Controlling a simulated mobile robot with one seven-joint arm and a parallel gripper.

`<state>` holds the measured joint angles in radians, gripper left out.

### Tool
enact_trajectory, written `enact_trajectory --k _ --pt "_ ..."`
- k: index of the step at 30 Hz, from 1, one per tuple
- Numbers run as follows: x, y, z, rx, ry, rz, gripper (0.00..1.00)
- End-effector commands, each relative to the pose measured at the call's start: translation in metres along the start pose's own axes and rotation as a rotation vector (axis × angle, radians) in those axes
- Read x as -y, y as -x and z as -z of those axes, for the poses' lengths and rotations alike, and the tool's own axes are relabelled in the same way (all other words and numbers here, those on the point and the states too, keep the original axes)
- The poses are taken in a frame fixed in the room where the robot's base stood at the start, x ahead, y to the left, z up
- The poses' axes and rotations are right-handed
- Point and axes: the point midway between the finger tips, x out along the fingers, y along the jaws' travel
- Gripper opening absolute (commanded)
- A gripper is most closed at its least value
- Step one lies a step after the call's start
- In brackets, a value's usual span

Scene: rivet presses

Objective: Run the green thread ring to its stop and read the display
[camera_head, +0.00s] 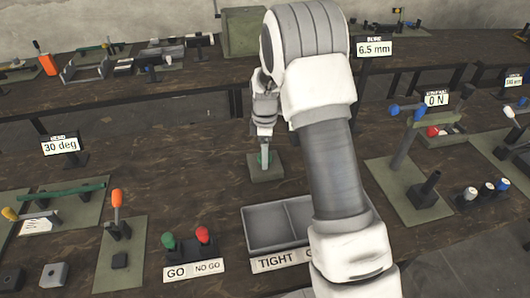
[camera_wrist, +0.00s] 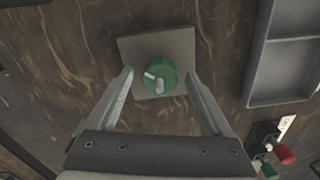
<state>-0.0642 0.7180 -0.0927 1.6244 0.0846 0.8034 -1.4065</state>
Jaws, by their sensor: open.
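The green thread ring (camera_wrist: 159,78) shows in the wrist view as a round green piece with pale parts on its top. It sits on a square grey-green plate (camera_wrist: 181,47). My gripper (camera_wrist: 159,73) is open, with one finger on either side of the ring and gaps on both sides. I cannot tell how far above the plate the fingertips are. In the head view the plate (camera_head: 265,174) is below my gripper (camera_head: 265,158), which mostly hides the ring. Displays read 6.5 mm (camera_head: 374,48), 30 deg (camera_head: 60,146) and 0 N (camera_head: 436,99); which belongs to the ring is unclear.
A grey divided tray (camera_head: 262,244) labelled TIGHT stands in front of the plate, partly behind my arm. Green (camera_head: 169,241) and red (camera_head: 203,235) knobs stand at the GO and NO GO labels. An orange-handled lever (camera_head: 117,199) is at left. Bare wood lies left of the plate.

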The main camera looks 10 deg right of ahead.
Motion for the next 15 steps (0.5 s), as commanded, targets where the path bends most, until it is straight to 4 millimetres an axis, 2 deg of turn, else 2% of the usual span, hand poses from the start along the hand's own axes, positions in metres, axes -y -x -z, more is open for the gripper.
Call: enact_trajectory --k 6,15 --pt "0.0 -0.0001 0.0 0.0 0.0 0.0 0.84" --pt "-0.0001 0.0002 0.0 0.0 0.0 0.0 0.3"
